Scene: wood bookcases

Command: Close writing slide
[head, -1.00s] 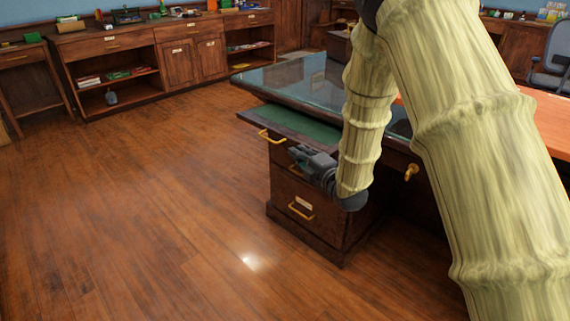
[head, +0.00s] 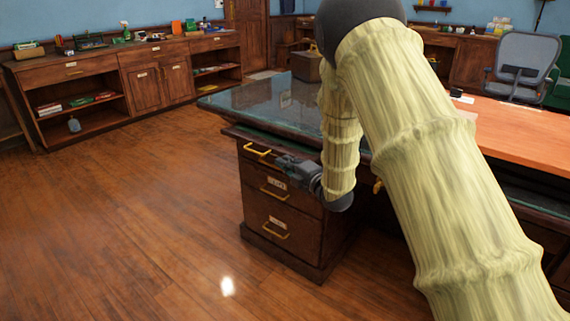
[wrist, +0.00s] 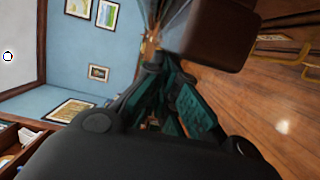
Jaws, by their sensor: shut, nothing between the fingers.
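The writing slide (head: 238,132) is a thin board with a green top under the desk's top left corner. Only a narrow strip of it stands out past the desk top; the rest is hidden beneath. A yellow handle (head: 257,150) shows just below its front edge. My gripper (head: 282,161) is shut and empty, in front of the desk's drawer stack, right of that handle and a little below the slide. Whether it touches the desk front is not clear. In the wrist view my gripper's fingers (wrist: 152,52) are together, close to a dark brown wooden block.
The drawers below have yellow handles (head: 273,192) that stick out. The desk top (head: 265,100) is dark and glossy and overhangs. Low bookcases (head: 130,80) line the back wall. The wooden floor (head: 120,210) at left is clear.

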